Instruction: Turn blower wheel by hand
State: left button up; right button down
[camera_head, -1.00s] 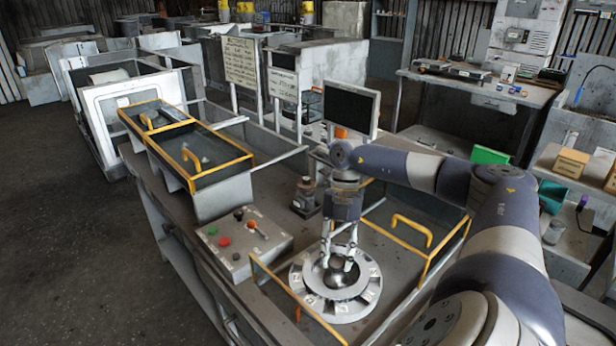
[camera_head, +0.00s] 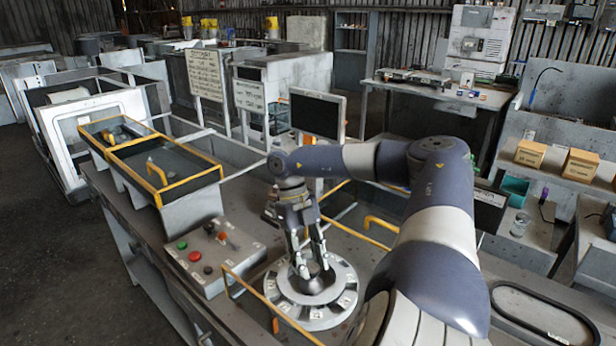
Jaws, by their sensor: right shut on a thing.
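The blower wheel (camera_head: 341,299) is a round, pale metal disc with dark slots around its rim and a dark shiny hub (camera_head: 318,283) at its centre. It lies flat on the workbench, in the lower middle of the head view. My right gripper (camera_head: 313,273) points down over the wheel, its fingers at the hub. It is shut on the hub, though the exact contact is partly hidden by the fingers. My left gripper is not in view.
A control box (camera_head: 213,258) with coloured buttons sits left of the wheel. Yellow-edged guards with handles (camera_head: 160,160) stand on the bench, one frame close to the wheel's front left. A dark monitor (camera_head: 317,115) stands behind. A grey oval-rimmed tray (camera_head: 540,312) lies at lower right.

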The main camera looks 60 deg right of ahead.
dwell(0.5)
jog(key=c, duration=1.1)
grip_release()
jog(key=shift+r, duration=0.1)
jog(key=shift+w+d+r, duration=0.1)
jog(key=shift+w+r, duration=0.2)
jog(key=shift+r, duration=0.25)
jog(key=shift+w+d+f, duration=0.1)
jog(key=shift+w+d, duration=0.25)
jog(key=shift+w, duration=0.3)
jog(key=shift+w+d, duration=0.3)
jog(key=shift+w, duration=0.35)
jog(key=w+d, duration=0.4)
jog(key=w, duration=0.3)
jog(key=shift+w+d, duration=0.2)
jog(key=shift+w, duration=0.2)
